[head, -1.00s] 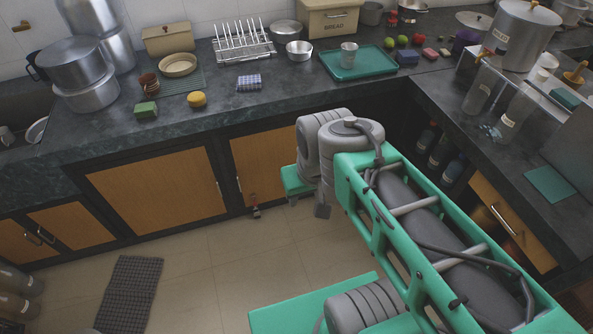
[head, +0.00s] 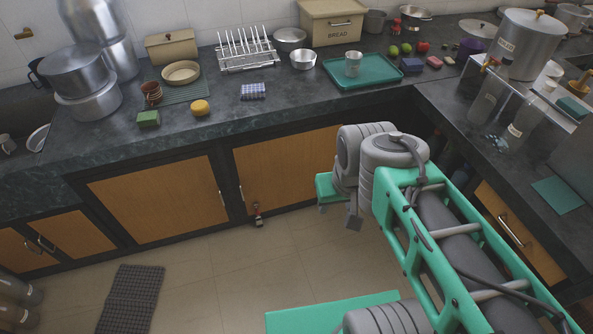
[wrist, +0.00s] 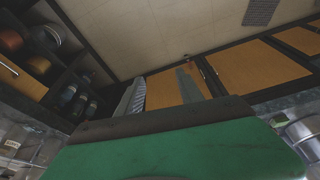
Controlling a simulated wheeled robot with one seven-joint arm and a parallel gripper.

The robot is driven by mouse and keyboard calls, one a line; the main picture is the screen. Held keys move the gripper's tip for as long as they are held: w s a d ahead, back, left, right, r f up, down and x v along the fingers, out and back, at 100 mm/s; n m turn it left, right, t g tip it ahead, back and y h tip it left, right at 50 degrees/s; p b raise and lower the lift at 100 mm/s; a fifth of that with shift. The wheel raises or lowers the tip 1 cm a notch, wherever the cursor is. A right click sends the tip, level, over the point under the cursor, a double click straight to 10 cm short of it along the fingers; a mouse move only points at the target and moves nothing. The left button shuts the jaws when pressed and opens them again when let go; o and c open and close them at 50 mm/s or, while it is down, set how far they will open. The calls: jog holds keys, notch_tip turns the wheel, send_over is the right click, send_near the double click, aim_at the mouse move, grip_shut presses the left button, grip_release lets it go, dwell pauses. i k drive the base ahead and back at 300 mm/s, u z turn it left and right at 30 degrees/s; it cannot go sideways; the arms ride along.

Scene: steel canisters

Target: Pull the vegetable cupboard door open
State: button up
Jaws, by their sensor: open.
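Wooden cupboard doors line the base of the far counter. The right one (head: 287,170) and the wide one to its left (head: 160,200) are both shut, with upright metal handles near their shared post. I cannot read a label that tells which is the vegetable cupboard. My gripper (head: 338,212) is in front of the right door's right end, low over the floor, fingers apart and nothing between them. In the wrist view my gripper (wrist: 160,91) shows two grey fingers spread, with the right door (wrist: 165,90) behind them. Whether the fingers touch anything is hard to tell.
A small red-topped item (head: 258,214) stands on the floor by the right door's handle side. A dark mat (head: 131,300) lies at left. The side counter (head: 500,150) with shelves and a drawer (head: 517,230) closes the right. The middle floor is clear.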

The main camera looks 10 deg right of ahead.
aim_at(275, 172)
jog(key=u, duration=0.05)
jog(key=k, duration=0.65)
jog(key=u, duration=0.65)
jog(key=i, duration=0.85)
jog(key=u, duration=0.65)
jog(key=i, duration=0.3)
jog(key=u, duration=0.1)
